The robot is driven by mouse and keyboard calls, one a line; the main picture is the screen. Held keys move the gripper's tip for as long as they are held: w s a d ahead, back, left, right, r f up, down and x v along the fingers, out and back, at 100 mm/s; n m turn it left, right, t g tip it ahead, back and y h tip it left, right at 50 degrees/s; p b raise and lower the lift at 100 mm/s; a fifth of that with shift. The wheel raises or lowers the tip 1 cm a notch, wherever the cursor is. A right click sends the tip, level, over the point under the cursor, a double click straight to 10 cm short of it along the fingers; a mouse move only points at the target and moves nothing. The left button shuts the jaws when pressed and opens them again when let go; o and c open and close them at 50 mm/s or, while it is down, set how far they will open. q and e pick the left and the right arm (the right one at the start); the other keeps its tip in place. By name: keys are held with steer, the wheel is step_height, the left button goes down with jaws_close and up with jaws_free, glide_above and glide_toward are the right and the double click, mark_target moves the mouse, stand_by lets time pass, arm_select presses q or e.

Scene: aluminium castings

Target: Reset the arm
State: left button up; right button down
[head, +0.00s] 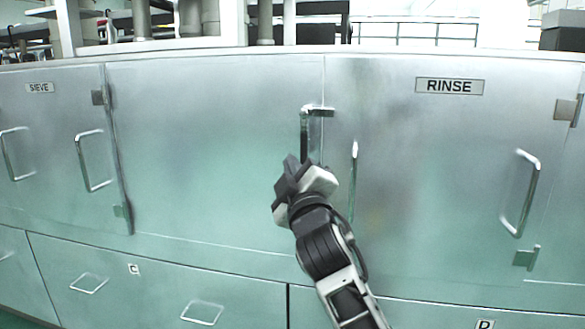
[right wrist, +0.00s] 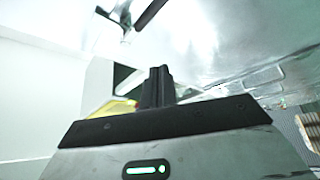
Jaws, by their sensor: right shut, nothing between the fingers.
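My right gripper (head: 291,172) is in the middle of the head view, in front of the metal cabinet (head: 220,130). Its fingers are shut with nothing between them; the shut fingers also show in the right wrist view (right wrist: 157,86). The fingertips are close to the lower end of a vertical door handle (head: 304,130) near the seam between two cabinet doors. I cannot tell whether they touch it. My right arm (head: 330,255) reaches up from the bottom of the head view. My left gripper is not in view.
The right door has a RINSE label (head: 449,86) and a bar handle (head: 527,193). The left door has a SIEVE label (head: 40,88). Drawers with flat handles (head: 202,313) run along the bottom. Equipment stands on the counter (head: 200,43) above.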

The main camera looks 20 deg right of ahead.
steer(key=s+f+m+g+y, duration=0.1)
steer(key=s+f+m+g, duration=0.2)
steer(key=f, duration=0.9)
steer(key=s+f+g+y, duration=0.15)
steer(key=s+f, duration=0.35)
steer(key=f, duration=0.7)
steer(key=s+f+m+g, duration=0.3)
steer(key=s+f, duration=0.6)
steer(key=s, duration=0.2)
steer(key=s+f+m+g+y, duration=0.1)
steer(key=s+f+m+g, duration=0.1)
steer(key=s+f, duration=0.7)
steer(key=s+a+g, duration=0.1)
steer(key=s, duration=0.1)
steer(key=shift+s+m, duration=0.4)
steer(key=shift+f+g+y, duration=0.1)
steer(key=shift+g+y, duration=0.15)
